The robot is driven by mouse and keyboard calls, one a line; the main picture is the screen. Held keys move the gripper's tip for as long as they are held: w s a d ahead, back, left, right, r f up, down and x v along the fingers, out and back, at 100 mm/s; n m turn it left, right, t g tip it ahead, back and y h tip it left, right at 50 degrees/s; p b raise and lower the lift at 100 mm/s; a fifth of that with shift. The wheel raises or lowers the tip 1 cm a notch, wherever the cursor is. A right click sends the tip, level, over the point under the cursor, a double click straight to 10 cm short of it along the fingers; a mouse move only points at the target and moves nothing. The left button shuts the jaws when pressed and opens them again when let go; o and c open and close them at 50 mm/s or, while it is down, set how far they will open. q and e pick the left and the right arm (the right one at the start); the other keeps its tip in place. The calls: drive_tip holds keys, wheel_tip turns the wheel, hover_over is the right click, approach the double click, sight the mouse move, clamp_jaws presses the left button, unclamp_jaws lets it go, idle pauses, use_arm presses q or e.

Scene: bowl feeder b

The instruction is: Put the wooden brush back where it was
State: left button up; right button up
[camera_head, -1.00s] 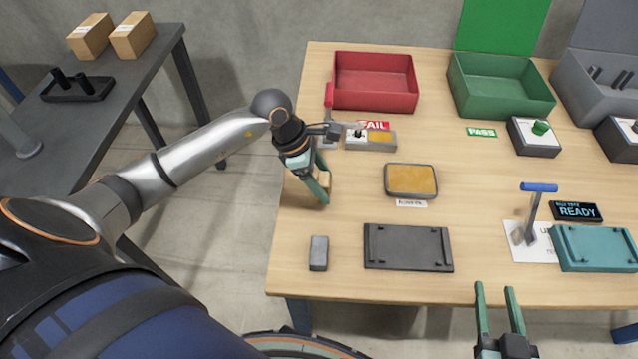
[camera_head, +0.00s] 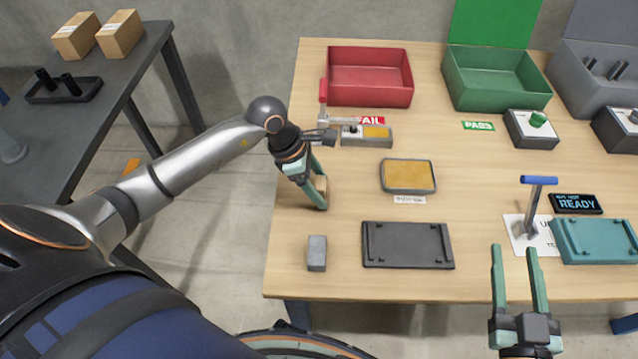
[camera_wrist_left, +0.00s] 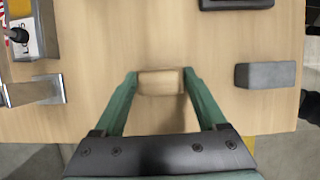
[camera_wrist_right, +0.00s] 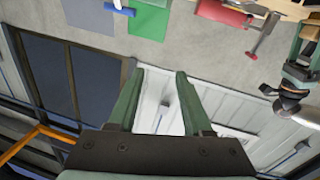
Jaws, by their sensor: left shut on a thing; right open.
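My left gripper (camera_head: 317,194) is near the left edge of the wooden table. In the left wrist view its fingers (camera_wrist_left: 160,85) are shut on a small pale wooden block, the wooden brush (camera_wrist_left: 161,82). The brush also shows in the head view (camera_head: 321,184), partly hidden by the fingers. Its underside is hidden, and I cannot tell whether it touches the table. My right gripper (camera_head: 518,250) is open and empty at the table's front edge, right of the middle.
A grey block (camera_head: 317,253) and a dark tray (camera_head: 407,245) lie in front of the brush. A yellow-topped pad (camera_head: 408,176) is to its right. A red-handled lever clamp (camera_head: 323,100) and a red bin (camera_head: 369,77) stand behind. The table's left edge is close.

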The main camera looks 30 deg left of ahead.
use_arm(q)
drive_tip(key=o, duration=1.4)
use_arm(e)
drive_tip(key=shift+r, duration=0.25)
use_arm(q)
drive_tip(key=shift+r, duration=0.1)
drive_tip(key=p+v, duration=0.2)
drive_tip(key=v, duration=1)
use_arm(e)
drive_tip(key=s+f+m+g+h, duration=0.1)
drive_tip(key=s+f+g, duration=0.1)
drive_tip(key=f, duration=0.4)
drive_tip(key=s+f+g+h, duration=0.1)
drive_tip(key=s+f+g, duration=0.1)
drive_tip(key=f, duration=0.5)
drive_tip(key=shift+s+f+m+g, duration=0.2)
drive_tip(key=shift+m+g, duration=0.2)
drive_tip(key=shift+g, duration=0.5)
drive_tip(key=shift+d, duration=0.1)
